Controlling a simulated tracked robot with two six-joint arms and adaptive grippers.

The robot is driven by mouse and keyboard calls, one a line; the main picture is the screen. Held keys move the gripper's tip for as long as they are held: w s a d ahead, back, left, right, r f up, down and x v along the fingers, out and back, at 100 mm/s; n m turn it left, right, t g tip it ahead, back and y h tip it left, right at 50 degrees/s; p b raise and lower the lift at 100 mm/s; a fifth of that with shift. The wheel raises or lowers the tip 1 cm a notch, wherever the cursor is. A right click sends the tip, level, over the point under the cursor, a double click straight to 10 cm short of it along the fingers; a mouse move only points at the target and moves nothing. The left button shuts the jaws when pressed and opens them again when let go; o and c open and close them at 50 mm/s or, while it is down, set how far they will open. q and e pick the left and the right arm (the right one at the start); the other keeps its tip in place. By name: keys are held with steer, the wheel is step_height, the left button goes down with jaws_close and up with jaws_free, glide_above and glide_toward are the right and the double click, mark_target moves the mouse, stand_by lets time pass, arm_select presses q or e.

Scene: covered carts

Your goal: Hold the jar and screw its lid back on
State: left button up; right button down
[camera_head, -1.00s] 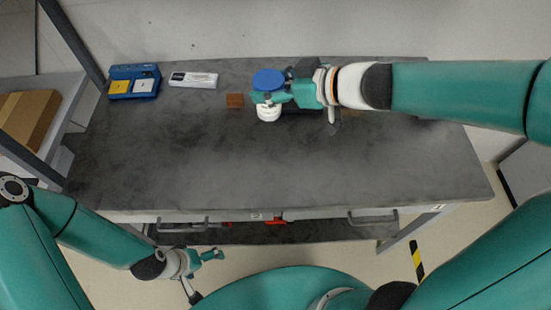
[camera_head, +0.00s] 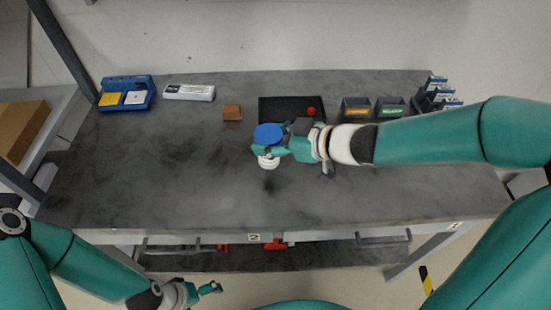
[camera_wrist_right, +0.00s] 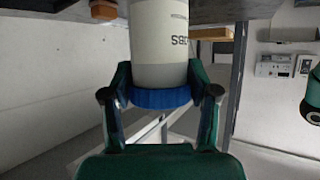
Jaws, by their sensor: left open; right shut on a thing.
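The jar (camera_wrist_right: 165,45) is a white cylinder with dark lettering, seen upside down in the right wrist view. A blue lid (camera_head: 268,135) sits at its top, and I cannot tell how tightly. My right gripper (camera_head: 268,150) is shut on the jar, its fingers on both sides just by the lid. A dark spot on the table below suggests the jar is held above the surface; its base is out of the wrist view. My left gripper (camera_head: 214,289) is open and empty, low in front of the table's front edge, away from the jar.
The grey table (camera_head: 150,180) is clear at the front and left. At the back are a blue case (camera_head: 127,93), a white box (camera_head: 189,92), a brown block (camera_head: 232,112), a black tray (camera_head: 285,107) with a red piece, and grey bins (camera_head: 356,108).

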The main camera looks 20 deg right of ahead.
mark_target(263, 161)
steer(key=shift+f+b, duration=1.3)
steer(key=shift+f, duration=1.5)
steer(key=shift+c, duration=1.4)
jaws_free()
steer(key=shift+f, duration=0.15)
